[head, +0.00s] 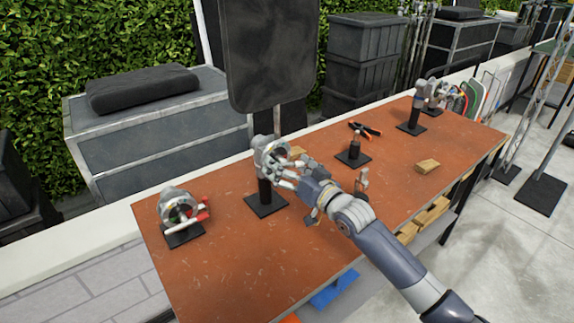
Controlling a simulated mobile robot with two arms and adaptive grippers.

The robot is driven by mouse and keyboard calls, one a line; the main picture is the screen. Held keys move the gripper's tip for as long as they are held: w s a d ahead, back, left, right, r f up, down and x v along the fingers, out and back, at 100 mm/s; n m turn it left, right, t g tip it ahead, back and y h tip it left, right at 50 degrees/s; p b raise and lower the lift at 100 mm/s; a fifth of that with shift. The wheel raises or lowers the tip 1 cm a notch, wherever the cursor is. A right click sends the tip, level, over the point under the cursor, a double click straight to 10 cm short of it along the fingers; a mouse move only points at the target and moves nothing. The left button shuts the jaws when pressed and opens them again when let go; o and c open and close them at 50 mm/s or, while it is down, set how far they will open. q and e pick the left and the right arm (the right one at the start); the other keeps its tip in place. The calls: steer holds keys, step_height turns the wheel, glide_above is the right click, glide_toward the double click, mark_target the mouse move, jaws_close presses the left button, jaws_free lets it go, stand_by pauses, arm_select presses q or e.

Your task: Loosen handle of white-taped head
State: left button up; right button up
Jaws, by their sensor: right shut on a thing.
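A grey metal grip head (266,150) stands upright on a black post with a square black base, left of the table's middle. My right gripper (291,169) is at the right side of this head and shut on its handle. The fingers hide most of the handle, and tape on the head is too small to make out. A second grip head (176,207) with a red handle sits on a low black base at the table's left end. A third head (430,93) stands at the far right end. My left gripper is not in view.
The heads stand on an orange-brown table (225,262). A short black stand (354,157), pliers (366,129) with red and black handles and a wood block (428,166) are to the right. A dark padded panel (267,55) rises behind the middle head. The front left tabletop is clear.

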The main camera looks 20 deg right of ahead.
steer(key=shift+f, duration=0.1)
steer(key=o, duration=0.8)
steer(key=v, duration=1.2)
